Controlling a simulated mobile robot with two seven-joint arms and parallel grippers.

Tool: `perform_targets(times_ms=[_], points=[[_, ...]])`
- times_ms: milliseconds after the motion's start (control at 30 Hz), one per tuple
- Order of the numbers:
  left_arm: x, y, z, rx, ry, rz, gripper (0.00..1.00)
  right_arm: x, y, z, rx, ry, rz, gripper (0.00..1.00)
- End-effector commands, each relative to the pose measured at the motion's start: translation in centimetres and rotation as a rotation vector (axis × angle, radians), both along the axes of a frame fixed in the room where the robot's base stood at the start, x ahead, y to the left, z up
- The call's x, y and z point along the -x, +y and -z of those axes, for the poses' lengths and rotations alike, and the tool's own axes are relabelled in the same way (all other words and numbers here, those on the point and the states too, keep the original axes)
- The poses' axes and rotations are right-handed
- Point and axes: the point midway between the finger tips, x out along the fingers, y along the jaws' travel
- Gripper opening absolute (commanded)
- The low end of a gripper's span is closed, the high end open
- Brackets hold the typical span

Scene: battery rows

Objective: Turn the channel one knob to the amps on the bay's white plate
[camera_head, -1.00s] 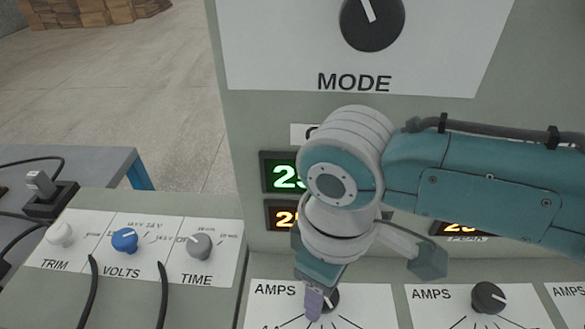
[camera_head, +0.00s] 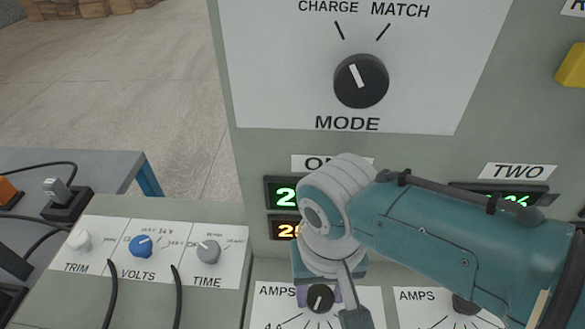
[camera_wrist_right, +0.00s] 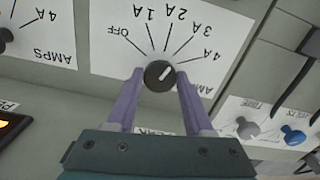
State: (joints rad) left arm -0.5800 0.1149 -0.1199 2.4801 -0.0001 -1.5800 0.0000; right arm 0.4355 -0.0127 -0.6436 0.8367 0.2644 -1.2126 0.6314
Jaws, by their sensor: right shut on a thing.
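The black channel one knob (camera_head: 320,297) sits on a white AMPS card (camera_head: 275,308) under the ONE label. My right gripper (camera_wrist_right: 160,92) has its purple fingers on either side of this knob and is shut on it. The knob (camera_wrist_right: 160,75) also shows in the right wrist view, on the card (camera_wrist_right: 110,45) marked OFF, 1A, 2A, 3A and 4A. Its white pointer aims up-right there, about along the 3A line. My left gripper is in neither view. I cannot make out a bay plate giving an amps figure.
The MODE knob (camera_head: 361,81) is above. The channel two AMPS knob (camera_head: 466,304) is to the right, partly behind my arm. TRIM (camera_head: 78,241), VOLTS (camera_head: 141,246) and TIME (camera_head: 208,252) knobs are at left, with black cables (camera_head: 177,295) nearby. My arm partly covers the ONE displays (camera_head: 284,228).

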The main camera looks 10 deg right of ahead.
Motion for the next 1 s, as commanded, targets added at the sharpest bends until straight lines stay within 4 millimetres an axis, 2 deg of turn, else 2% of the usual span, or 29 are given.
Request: perform_targets(times_ms=[367,867,900,1000], points=[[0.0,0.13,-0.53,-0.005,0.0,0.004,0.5,-0.07,0.08,-0.08,-0.002,-0.002,0.14,0.0],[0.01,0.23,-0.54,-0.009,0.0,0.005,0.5,-0.13,0.03,-0.05,-0.001,-0.003,0.155,0.0],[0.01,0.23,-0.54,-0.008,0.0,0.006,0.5,-0.12,0.02,-0.05,0.0,-0.003,0.155,0.55],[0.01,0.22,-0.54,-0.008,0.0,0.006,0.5,-0.11,0.02,-0.05,0.0,-0.003,0.155,0.66]])
